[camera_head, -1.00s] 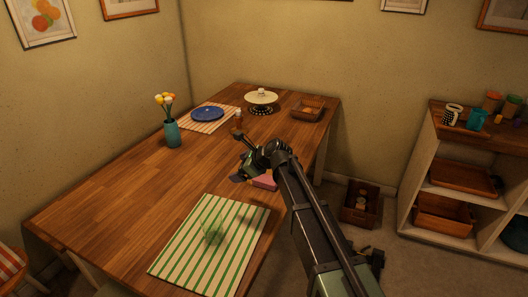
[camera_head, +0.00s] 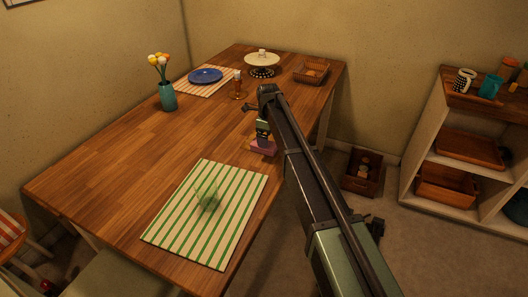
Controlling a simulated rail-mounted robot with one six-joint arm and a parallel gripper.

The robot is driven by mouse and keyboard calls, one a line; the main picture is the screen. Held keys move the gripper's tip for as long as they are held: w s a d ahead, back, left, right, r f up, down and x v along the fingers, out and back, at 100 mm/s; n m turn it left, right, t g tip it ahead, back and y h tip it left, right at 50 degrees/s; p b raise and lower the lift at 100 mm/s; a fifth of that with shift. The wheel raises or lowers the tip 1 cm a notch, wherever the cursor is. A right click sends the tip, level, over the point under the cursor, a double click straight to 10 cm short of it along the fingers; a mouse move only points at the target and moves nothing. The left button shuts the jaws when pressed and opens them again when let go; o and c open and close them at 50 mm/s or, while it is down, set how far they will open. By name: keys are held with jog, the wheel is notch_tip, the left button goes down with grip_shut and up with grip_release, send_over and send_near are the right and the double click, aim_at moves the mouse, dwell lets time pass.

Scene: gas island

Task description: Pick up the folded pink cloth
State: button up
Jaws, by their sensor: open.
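The folded pink cloth (camera_head: 262,148) lies on the wooden table (camera_head: 150,150), near its right edge and just beyond the green-striped placemat. My arm reaches in from the lower right. My gripper (camera_head: 263,139) points down right over the cloth, with its tips at or just above it. The jaws are open. The fingertips are small in this view, and I cannot tell whether they touch the cloth. Part of the cloth is hidden behind the gripper.
A green glass (camera_head: 207,196) stands on the striped placemat (camera_head: 180,232). A teal vase (camera_head: 168,97) of flowers, a blue plate (camera_head: 205,76), a brown bottle (camera_head: 238,88), a cake stand (camera_head: 262,62) and a basket (camera_head: 312,71) stand farther back. The table's middle is clear.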

notch_tip(320, 180, down, 5)
jog(key=b, duration=0.4)
jog(key=shift+f+b, duration=0.2)
jog(key=shift+b, duration=0.2)
jog(key=shift+r, duration=0.25)
jog(key=c, duration=1)
jog(key=shift+r+p, duration=0.15)
jog(key=shift+p, duration=0.2)
notch_tip(320, 180, up, 20)
jog(key=p, duration=1.9)
jog(key=shift+p, duration=0.35)
